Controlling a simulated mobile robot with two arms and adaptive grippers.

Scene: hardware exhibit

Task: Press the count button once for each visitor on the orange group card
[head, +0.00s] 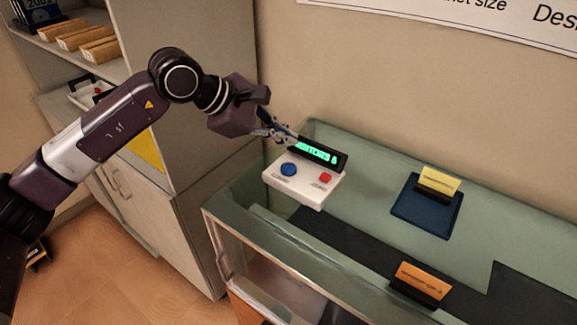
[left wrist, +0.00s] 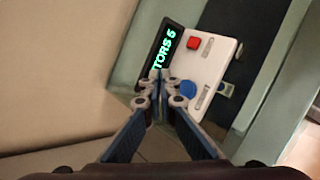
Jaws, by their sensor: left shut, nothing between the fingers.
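A white counter box (head: 312,193) stands on the glass display case. It has a blue button (head: 289,169), a red button (head: 325,177) and a dark display (head: 321,153) with green text ending in "TORS" and a digit like 5 or 6. The box also shows in the left wrist view (left wrist: 208,68). My left gripper (head: 288,137) is shut and empty, above the box by the display's left end. In the left wrist view its tips (left wrist: 163,80) appear beside the blue button (left wrist: 188,90); contact is not visible. The orange card (head: 424,279) stands in a dark holder; its print is too small to read.
A yellow card (head: 439,180) stands in a dark holder on a blue mat (head: 424,214) at the right. A shelf cabinet (head: 190,60) stands at the left behind my arm. The glass between box and mat is clear.

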